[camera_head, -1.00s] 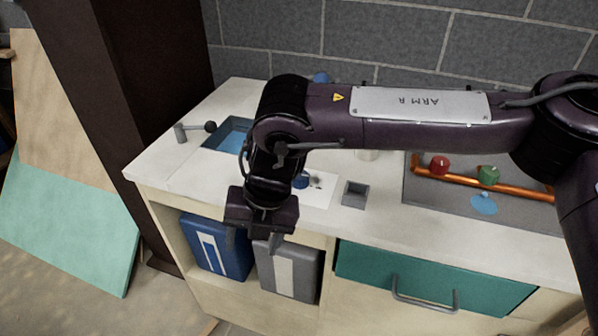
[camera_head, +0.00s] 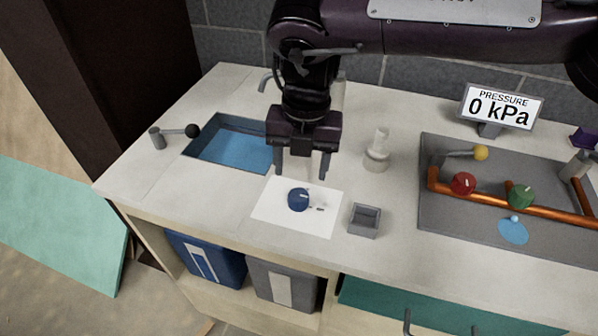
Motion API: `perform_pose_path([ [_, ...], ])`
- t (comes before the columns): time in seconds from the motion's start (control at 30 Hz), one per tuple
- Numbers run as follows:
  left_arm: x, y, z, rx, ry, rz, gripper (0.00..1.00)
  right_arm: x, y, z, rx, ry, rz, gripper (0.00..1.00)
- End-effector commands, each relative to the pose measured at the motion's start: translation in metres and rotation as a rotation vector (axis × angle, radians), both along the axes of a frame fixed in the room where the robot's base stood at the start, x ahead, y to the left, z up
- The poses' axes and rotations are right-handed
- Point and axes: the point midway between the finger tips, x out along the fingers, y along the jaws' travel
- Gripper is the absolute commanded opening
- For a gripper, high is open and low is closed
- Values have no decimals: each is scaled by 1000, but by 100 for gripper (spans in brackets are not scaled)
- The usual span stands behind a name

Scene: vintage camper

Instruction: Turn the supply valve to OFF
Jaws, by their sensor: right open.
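No label in view clearly names the supply valve. A round dark blue knob (camera_head: 298,199) sits on a white plate (camera_head: 275,216) on the counter, with small dark marks beside it that I cannot read. A red knob (camera_head: 463,184) and a green knob (camera_head: 521,196) sit on copper pipes at the right, with a yellow-ended lever (camera_head: 466,153) behind them. My right gripper (camera_head: 302,172) points down with its two fingers apart and empty. It appears just above and behind the blue knob, not visibly touching it. My left gripper is out of view.
A pressure display (camera_head: 501,107) reads 0 kPa. A blue basin (camera_head: 228,150) and black-ended lever (camera_head: 178,132) are at left. A small grey open box (camera_head: 365,220) and pale cylindrical fitting (camera_head: 377,150) stand right of the plate. Blue and grey bins sit below.

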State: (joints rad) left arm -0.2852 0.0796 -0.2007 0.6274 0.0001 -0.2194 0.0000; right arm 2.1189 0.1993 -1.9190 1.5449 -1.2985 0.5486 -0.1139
Motion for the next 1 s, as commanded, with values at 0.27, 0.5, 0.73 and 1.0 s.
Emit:
perform_pose_path([
  [0.27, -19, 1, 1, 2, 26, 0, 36, -1, 1, -37, -5, 3, 0, 59],
  [0.5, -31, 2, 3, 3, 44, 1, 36, -1, 3, -69, -2, 2, 1, 59],
  [0.73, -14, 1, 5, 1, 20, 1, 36, 0, 3, -77, -2, -1, 0, 59],
  [1.0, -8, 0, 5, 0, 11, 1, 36, 0, 3, -77, -2, 0, 0, 43],
])
